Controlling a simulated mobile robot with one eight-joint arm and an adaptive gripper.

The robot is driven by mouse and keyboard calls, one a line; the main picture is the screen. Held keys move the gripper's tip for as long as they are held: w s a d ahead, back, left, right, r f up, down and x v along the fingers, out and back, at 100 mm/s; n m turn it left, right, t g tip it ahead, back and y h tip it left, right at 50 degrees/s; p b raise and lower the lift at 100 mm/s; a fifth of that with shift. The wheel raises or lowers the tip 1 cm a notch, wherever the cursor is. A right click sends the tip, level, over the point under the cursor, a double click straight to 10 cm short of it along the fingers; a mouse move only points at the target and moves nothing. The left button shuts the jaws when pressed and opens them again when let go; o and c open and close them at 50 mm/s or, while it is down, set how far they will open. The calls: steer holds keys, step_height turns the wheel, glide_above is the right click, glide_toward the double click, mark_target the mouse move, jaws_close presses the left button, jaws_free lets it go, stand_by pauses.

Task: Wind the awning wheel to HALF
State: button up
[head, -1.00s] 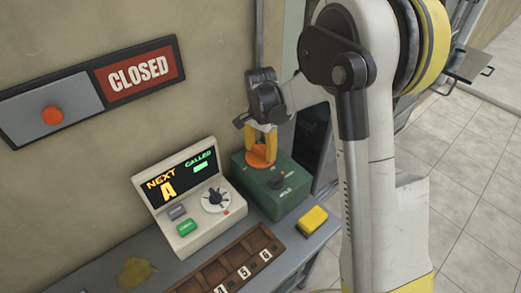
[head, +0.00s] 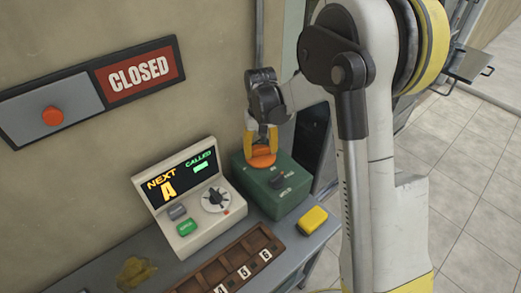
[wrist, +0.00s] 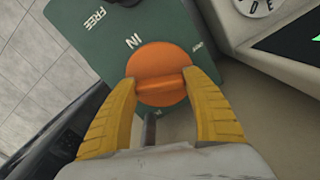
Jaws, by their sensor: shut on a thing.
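The awning wheel is an orange round knob with a raised bar across it, on top of a green box (head: 285,202). It shows in the head view (head: 262,160) and in the wrist view (wrist: 160,62). My gripper (head: 261,150) points down onto it. In the wrist view my gripper's yellow fingers (wrist: 163,90) are shut on the two ends of the bar. The lettering "IN" stands beside the wheel and "FREE" nearer the box edge. Small lettering to the wheel's right is unclear. I cannot read a HALF mark.
A black switch (head: 277,181) sits on the same box. Left of it stands a cream console (head: 187,242) with a screen and dial. A yellow block (head: 312,221) and a brown numbered tray (head: 222,268) lie in front. A CLOSED sign (head: 138,76) hangs on the wall.

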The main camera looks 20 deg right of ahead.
mark_target(261, 148)
steer(key=n, duration=1.3)
steer(key=shift+n, duration=0.5)
steer(key=o, duration=1.2)
step_height(261, 148, up, 12)
steer(key=shift+r, duration=0.1)
